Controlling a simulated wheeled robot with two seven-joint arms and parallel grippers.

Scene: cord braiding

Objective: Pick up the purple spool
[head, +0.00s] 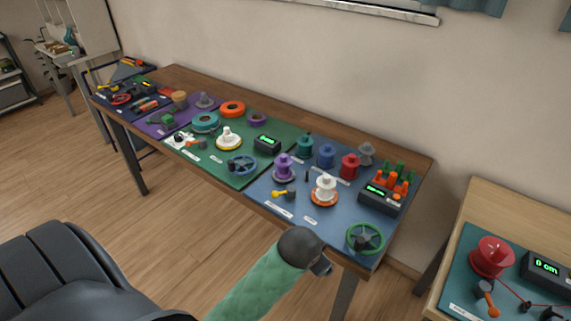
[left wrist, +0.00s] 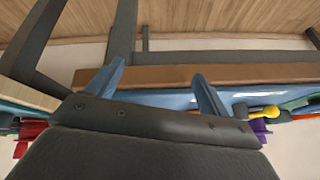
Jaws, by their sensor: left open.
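The purple spool (head: 284,168) stands upright on the blue mat (head: 268,185) on the long table, toward the mat's left side. My left gripper (head: 322,266) is in front of the table's near edge, below and to the right of the spool and apart from it. In the left wrist view my left gripper (left wrist: 158,72) shows two spread blue fingers with nothing between them. A purple piece at the right of that view (left wrist: 259,128), partly cut off by my gripper body, looks like the spool. My right gripper is not in view.
Around the spool are a yellow-handled tool (head: 284,194), a white spool on an orange base (head: 324,190), a teal spool (head: 305,146), a blue spool (head: 326,156) and a red spool (head: 349,166). A green handwheel (head: 365,239) sits at the near right corner. The table edge (left wrist: 200,74) lies beyond my fingers.

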